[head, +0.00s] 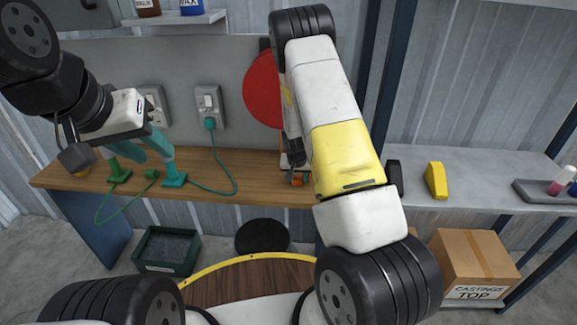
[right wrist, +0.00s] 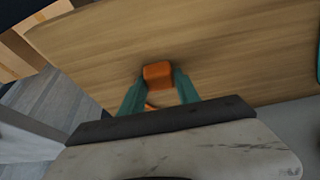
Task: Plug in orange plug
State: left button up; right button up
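The orange plug (right wrist: 158,74) is between the two teal fingers of my right gripper (right wrist: 160,84) in the right wrist view, and both fingers appear to meet its sides. A bit of orange shows behind it. In the head view the orange plug (head: 299,180) is small, over the front part of the wooden bench, below my right arm. My left gripper (head: 144,174) is open at the bench's left end. Another socket (head: 155,100) is partly hidden by my left gripper.
The wooden bench (head: 255,172) is clear between the green cord (head: 236,185) and my right arm. A red disc (head: 262,90) is behind my right arm. A yellow wedge (head: 436,180) stands on the grey bench at right. A cardboard box (head: 470,262) and dark bin (head: 165,252) are below.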

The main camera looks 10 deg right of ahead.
aim_at(297, 179)
grip_shut()
jog(key=shift+r, duration=0.45)
jog(key=v, duration=0.2)
jog(key=shift+w+r, duration=0.15)
jog(key=shift+r, duration=0.3)
jog(key=s+a+r, duration=0.1)
jog(key=s, duration=1.4)
jog(key=shift+s+a+r, duration=0.15)
jog(key=shift+s+a, duration=0.1)
jog(key=shift+a, duration=0.15)
